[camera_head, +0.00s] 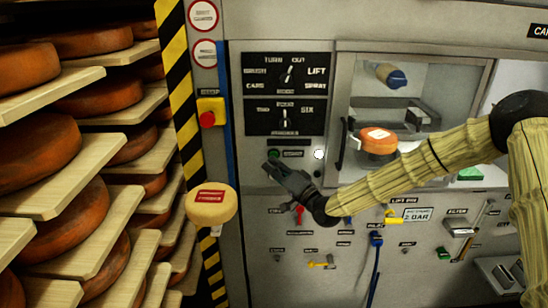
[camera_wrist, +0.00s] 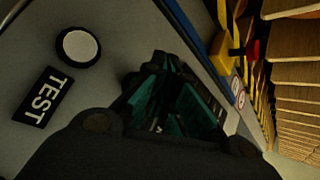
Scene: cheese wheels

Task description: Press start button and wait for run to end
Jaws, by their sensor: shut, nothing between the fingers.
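A small green button (camera_head: 273,153) sits on the grey machine panel (camera_head: 240,135), with a dark label on its right that is too small to read. My gripper (camera_head: 272,166) is shut and empty, with its tip just below the green button. I cannot tell whether it touches the button. In the wrist view my gripper (camera_wrist: 180,92) is dark and close to the panel, and the green button cannot be made out there. A white round button (camera_head: 319,154) is to the right. It also shows in the wrist view (camera_wrist: 78,46), beside a TEST label (camera_wrist: 42,97).
A red emergency button on a yellow box (camera_head: 211,107) is at upper left. Two selector dials (camera_head: 287,75) are above. An orange cheese wheel (camera_head: 378,141) is in the machine's window bay. A pale cheese wheel (camera_head: 211,204) is at left, near shelves of cheeses (camera_head: 60,80).

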